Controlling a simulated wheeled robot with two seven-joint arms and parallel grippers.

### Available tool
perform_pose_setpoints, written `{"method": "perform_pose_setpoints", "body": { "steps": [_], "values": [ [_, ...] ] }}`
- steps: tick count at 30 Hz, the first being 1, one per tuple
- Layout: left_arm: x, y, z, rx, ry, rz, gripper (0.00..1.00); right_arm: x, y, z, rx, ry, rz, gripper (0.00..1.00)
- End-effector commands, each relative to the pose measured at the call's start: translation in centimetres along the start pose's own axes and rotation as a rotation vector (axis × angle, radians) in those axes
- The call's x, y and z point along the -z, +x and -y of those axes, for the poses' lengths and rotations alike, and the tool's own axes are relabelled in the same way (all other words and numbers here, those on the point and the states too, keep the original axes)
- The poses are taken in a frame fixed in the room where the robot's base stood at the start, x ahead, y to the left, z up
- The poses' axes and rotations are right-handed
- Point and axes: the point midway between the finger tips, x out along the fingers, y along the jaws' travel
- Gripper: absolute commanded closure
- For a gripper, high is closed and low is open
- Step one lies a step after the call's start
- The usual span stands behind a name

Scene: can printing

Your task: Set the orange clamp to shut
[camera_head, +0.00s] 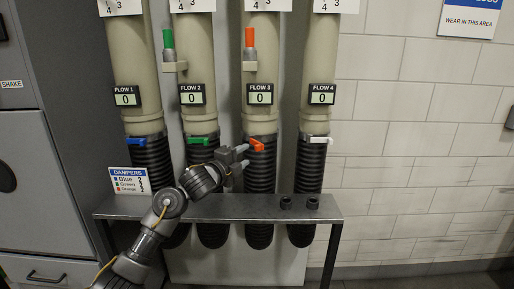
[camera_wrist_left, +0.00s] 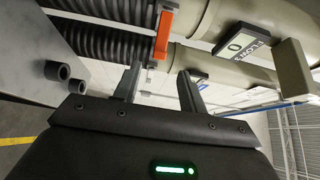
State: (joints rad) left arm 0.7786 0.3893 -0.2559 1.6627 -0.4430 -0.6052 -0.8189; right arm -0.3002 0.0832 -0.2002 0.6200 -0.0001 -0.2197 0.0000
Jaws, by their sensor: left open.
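The orange clamp (camera_head: 257,145) sits on the third pipe from the left, where the beige pipe meets the black ribbed hose, below the "FLOW 3" display. In the left wrist view the orange clamp (camera_wrist_left: 163,36) is a bar lying just beyond the fingertips. My left gripper (camera_head: 242,155) is just left of the clamp in the head view, with its fingers apart. In the left wrist view the left gripper (camera_wrist_left: 160,75) is open, with nothing between its fingers. I cannot tell whether a finger touches the clamp. My right gripper is in neither view.
A blue clamp (camera_head: 137,140), a green clamp (camera_head: 198,140) and a white clamp (camera_head: 319,139) sit on the neighbouring pipes. A grey shelf (camera_head: 250,207) runs below, with two small black fittings on it. A grey cabinet stands left.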

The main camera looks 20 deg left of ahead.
Motion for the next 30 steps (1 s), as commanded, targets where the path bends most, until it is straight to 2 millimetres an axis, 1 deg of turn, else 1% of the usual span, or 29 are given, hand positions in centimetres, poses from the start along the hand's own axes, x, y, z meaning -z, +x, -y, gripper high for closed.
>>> {"method": "perform_pose_setpoints", "body": {
  "steps": [1, 6, 9, 12, 18, 27, 28, 30],
  "values": [
    [0.1, 1.0, 0.3, -0.003, -0.004, -0.001, 0.58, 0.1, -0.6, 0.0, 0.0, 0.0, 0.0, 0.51],
    [0.1, 4.2, 0.4, -0.002, -0.004, 0.0, 0.58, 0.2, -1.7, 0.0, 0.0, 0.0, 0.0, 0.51],
    [0.1, 5.8, 0.3, -0.002, -0.004, 0.0, 0.58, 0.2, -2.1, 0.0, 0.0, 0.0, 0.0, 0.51],
    [0.0, 7.0, 0.1, -0.003, -0.003, 0.0, 0.58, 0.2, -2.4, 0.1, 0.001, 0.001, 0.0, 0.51],
    [0.0, 8.2, 0.1, -0.001, -0.001, 0.0, 0.58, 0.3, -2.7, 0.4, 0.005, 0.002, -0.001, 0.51],
    [0.0, 8.3, -0.1, -0.001, 0.0, 0.0, 0.58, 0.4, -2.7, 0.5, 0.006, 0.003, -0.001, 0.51],
    [0.0, 8.3, -0.1, -0.001, 0.0, 0.0, 0.59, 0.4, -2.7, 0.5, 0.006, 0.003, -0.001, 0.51],
    [0.0, 8.3, -0.1, -0.001, 0.0, 0.0, 0.69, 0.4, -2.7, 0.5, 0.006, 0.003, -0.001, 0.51]
  ]
}}
